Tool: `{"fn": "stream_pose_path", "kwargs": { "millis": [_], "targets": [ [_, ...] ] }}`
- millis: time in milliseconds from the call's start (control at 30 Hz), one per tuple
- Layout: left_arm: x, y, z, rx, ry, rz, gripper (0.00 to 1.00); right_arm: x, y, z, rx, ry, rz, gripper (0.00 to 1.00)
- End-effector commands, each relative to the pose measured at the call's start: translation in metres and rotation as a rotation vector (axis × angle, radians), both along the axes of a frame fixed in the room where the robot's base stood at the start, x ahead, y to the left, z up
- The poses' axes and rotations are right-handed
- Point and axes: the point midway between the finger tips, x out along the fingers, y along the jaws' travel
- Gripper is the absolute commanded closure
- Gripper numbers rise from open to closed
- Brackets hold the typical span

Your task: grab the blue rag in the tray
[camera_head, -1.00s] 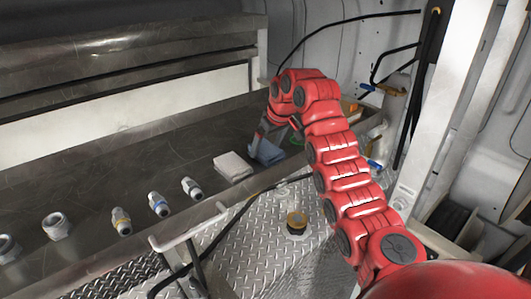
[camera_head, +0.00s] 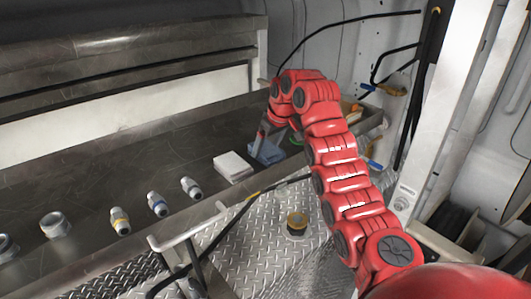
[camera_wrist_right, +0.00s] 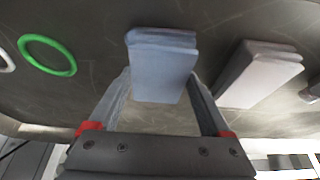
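The blue rag (camera_head: 270,153) is a folded cloth lying in the long dark metal tray (camera_head: 100,183), toward its right end. In the right wrist view the rag (camera_wrist_right: 160,68) is centred ahead of my right gripper (camera_wrist_right: 160,86). The two fingers are apart, one on each side of the rag's near part. I cannot tell whether they touch it. In the head view my right gripper (camera_head: 262,140) reaches down at the rag, partly hidden by my red arm. My left gripper is not in view.
A folded white rag (camera_head: 232,167) lies close left of the blue one; it also shows in the wrist view (camera_wrist_right: 260,73). A green ring (camera_wrist_right: 46,55) lies on the other side. Several metal fittings (camera_head: 158,204) stand leftward. A tape roll (camera_head: 297,223) sits on the diamond plate.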

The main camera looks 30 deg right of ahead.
Motion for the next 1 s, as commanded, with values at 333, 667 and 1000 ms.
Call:
{"fn": "stream_pose_path", "kwargs": {
  "millis": [333,667,1000],
  "targets": [
    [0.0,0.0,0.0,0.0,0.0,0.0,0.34,0.0,0.0,0.0,0.0,0.0,0.0,0.73],
    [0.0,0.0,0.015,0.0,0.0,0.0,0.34,0.0,-0.001,0.01,-0.001,0.0,-0.001,0.73],
    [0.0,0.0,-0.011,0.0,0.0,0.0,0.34,0.001,0.002,0.059,-0.002,-0.002,0.002,0.73]
  ]
}}
